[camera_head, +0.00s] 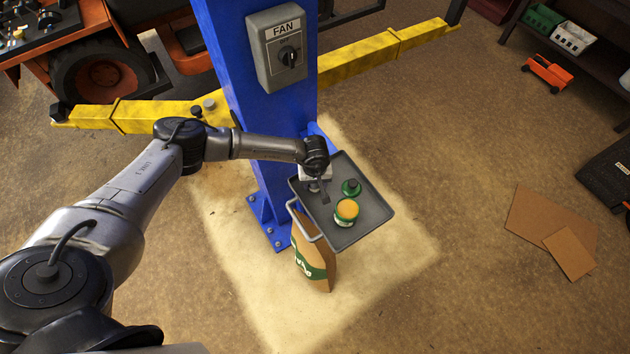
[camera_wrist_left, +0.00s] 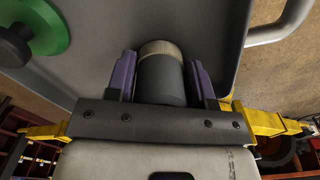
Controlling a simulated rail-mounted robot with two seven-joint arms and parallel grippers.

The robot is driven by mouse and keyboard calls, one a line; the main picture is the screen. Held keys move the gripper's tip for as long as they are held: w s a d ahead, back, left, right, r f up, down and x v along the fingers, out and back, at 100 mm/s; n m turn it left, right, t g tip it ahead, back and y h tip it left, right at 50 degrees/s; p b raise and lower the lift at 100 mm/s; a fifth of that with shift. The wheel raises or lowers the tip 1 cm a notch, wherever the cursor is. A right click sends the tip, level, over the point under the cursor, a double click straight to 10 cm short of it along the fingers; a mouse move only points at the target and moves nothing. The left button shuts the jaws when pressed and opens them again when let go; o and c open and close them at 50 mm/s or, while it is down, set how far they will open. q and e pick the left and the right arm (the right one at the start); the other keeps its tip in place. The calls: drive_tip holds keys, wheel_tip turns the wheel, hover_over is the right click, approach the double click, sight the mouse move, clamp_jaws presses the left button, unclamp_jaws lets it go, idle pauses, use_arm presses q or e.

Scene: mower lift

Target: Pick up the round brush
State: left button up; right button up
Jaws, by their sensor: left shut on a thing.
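The round brush (camera_wrist_left: 162,82) has a dark grey cylindrical body and a tan bristle end. In the left wrist view it sits between the two purple-sided fingers of my left gripper (camera_wrist_left: 161,76), which is shut on it. In the head view my left gripper (camera_head: 323,190) points down at the left part of the dark grey tray (camera_head: 372,220). The brush is small and largely hidden by the gripper there. I cannot tell whether it touches the tray. My right gripper is not in view.
A green round item with a dark knob (camera_head: 351,187) and a green tin with an orange top (camera_head: 346,210) stand on the tray. The blue post (camera_head: 270,110) with a FAN switch (camera_head: 284,48) rises behind.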

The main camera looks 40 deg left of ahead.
use_arm(q)
drive_tip(key=c, duration=0.3)
drive_tip(key=shift+r, duration=0.45)
drive_tip(key=r, duration=0.2)
drive_tip(key=d+r+b, duration=0.1)
drive_tip(key=shift+r, duration=0.35)
wheel_tip(320, 180, up, 6)
drive_tip(key=b, duration=0.2)
hover_over(346, 199)
drive_tip(key=a, duration=0.1)
drive_tip(key=shift+d+r, duration=0.25)
drive_tip(key=shift+d, duration=0.25)
drive_tip(key=o, duration=0.3)
drive_tip(key=shift+c, duration=1.1)
